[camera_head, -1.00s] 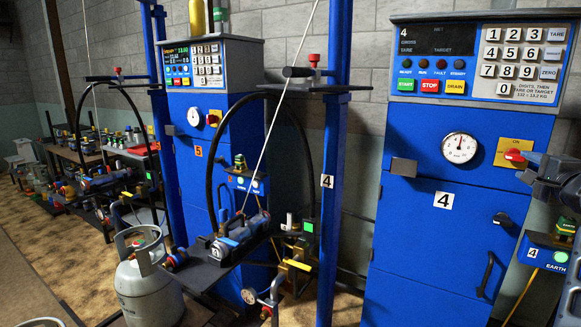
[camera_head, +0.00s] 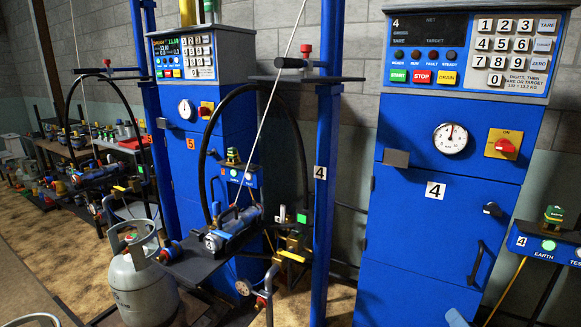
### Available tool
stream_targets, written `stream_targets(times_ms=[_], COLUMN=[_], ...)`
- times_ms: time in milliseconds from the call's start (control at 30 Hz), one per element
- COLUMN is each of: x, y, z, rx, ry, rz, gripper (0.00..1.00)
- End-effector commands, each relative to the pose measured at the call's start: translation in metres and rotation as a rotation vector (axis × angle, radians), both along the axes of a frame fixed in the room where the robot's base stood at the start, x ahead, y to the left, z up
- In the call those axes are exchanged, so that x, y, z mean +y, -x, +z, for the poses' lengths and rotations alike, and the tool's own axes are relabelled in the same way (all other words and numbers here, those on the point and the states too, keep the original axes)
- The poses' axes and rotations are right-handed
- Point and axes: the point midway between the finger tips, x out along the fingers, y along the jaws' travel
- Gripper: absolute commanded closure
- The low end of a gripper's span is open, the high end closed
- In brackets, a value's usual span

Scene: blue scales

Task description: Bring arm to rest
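My gripper is not in view. The blue scale cabinet number 4 (camera_head: 415,240) stands at the right, with a grey keypad panel (camera_head: 470,55) on top. Its display is dark apart from the labels. A round white gauge (camera_head: 450,138) and a yellow switch plate with a red knob (camera_head: 503,144) are on its front.
A grey gas cylinder (camera_head: 140,280) stands at the lower left beside a dark platform (camera_head: 190,264). A blue post (camera_head: 327,190) rises near the middle. An earth/test box (camera_head: 545,246) is at the right. Cabinet 5 (camera_head: 183,175) and further stations stand behind.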

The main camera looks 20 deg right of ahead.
Motion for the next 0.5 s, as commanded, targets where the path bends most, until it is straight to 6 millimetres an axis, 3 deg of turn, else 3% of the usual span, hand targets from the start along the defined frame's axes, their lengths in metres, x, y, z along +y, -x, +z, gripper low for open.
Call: stream_targets(times_ms=[33, 233, 500], x=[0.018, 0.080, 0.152], y=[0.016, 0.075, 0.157], z=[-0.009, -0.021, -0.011], rx=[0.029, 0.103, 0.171], ry=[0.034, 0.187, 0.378], rz=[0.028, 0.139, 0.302], gripper=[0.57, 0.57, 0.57])
